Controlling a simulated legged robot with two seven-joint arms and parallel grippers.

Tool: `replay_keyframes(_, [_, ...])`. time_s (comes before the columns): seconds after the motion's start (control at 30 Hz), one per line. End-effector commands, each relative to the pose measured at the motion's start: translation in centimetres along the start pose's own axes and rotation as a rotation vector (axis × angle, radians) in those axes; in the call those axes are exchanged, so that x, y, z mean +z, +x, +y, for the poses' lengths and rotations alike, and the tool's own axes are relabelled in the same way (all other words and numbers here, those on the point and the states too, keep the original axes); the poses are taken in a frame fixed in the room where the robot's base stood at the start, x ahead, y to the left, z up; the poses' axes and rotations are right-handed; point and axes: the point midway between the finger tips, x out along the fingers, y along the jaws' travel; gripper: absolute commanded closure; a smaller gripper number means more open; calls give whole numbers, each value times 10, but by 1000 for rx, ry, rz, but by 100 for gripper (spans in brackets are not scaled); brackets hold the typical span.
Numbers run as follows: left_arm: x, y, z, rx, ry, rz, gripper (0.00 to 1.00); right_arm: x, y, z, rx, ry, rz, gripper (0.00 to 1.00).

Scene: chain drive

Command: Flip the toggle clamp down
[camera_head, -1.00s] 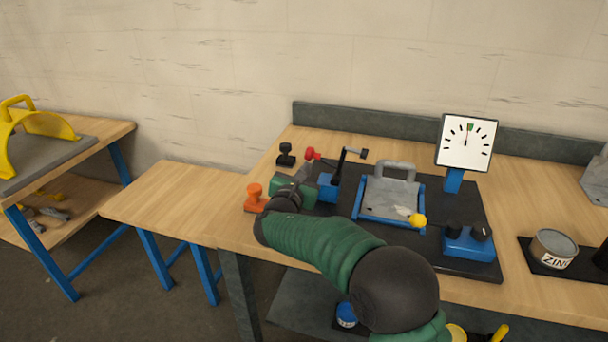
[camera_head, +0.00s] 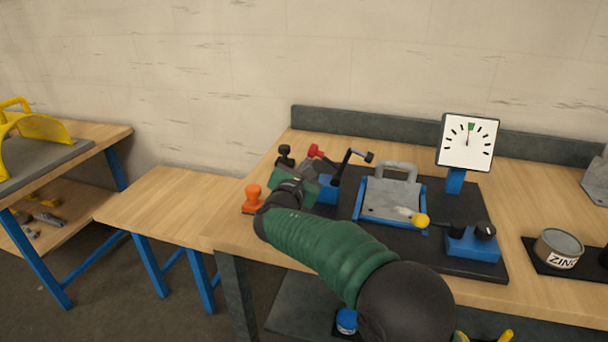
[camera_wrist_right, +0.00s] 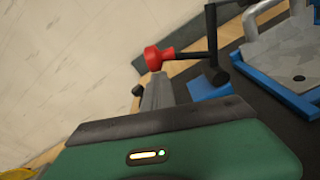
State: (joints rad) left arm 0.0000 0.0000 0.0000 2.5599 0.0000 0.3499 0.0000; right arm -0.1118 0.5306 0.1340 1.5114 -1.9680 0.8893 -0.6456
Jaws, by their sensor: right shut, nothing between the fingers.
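The toggle clamp has a blue base (camera_head: 328,190), a black arm (camera_head: 343,167) that stands up, and a red handle end (camera_head: 316,151) at its left. It also shows in the wrist view, with the red end (camera_wrist_right: 152,58) just beyond my fingers. My right gripper (camera_head: 310,168) is at the left of the clamp, below the red end. In the wrist view its grey fingers (camera_wrist_right: 157,88) are shut with nothing between them. They point at the red end, and I cannot tell if they touch it. My left gripper is not in view.
A grey plate with a handle (camera_head: 392,200) sits in a blue frame right of the clamp. A yellow-knobbed lever (camera_head: 421,220) and a dial gauge (camera_head: 467,142) stand further right. An orange knob (camera_head: 253,198) and a black knob (camera_head: 285,155) are near my gripper.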

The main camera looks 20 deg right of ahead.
Motion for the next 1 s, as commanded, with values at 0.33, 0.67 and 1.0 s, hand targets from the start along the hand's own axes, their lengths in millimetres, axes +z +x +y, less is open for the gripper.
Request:
replay_keyframes(0.33, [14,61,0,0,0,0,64,18,-2,-12,23,304,-5,100])
replay_keyframes(0.67, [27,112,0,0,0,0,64,39,-3,-29,45,616,-4,100])
replay_keyframes(1.0, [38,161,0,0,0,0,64,54,-4,-51,66,929,-3,100])
